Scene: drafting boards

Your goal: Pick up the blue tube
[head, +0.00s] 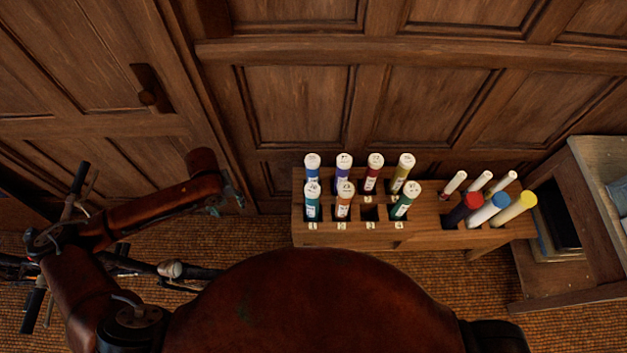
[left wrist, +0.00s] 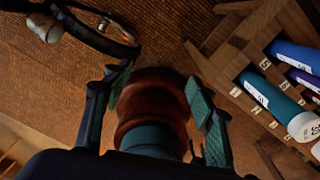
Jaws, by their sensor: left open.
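The blue tube (head: 312,174) stands at the back left of a wooden rack, its white cap up, partly hidden by the teal tube (head: 312,204) in front. In the left wrist view the blue tube (left wrist: 294,55) lies at the right edge, above the teal tube (left wrist: 270,97). My left gripper (head: 228,204) is open and empty, left of the rack and apart from it. Its padded fingers (left wrist: 161,92) also show in the left wrist view, with no tube between them. My right gripper is not in view.
The rack (head: 435,238) also holds purple (head: 343,175), red (head: 372,180), yellow, orange and green tubes close together. One front slot (head: 370,214) is empty. Wider capped tubes (head: 490,209) and thin white rolls stand at its right. A panelled wall (head: 300,105) rises behind; a wooden cabinet (head: 600,200) stands at right.

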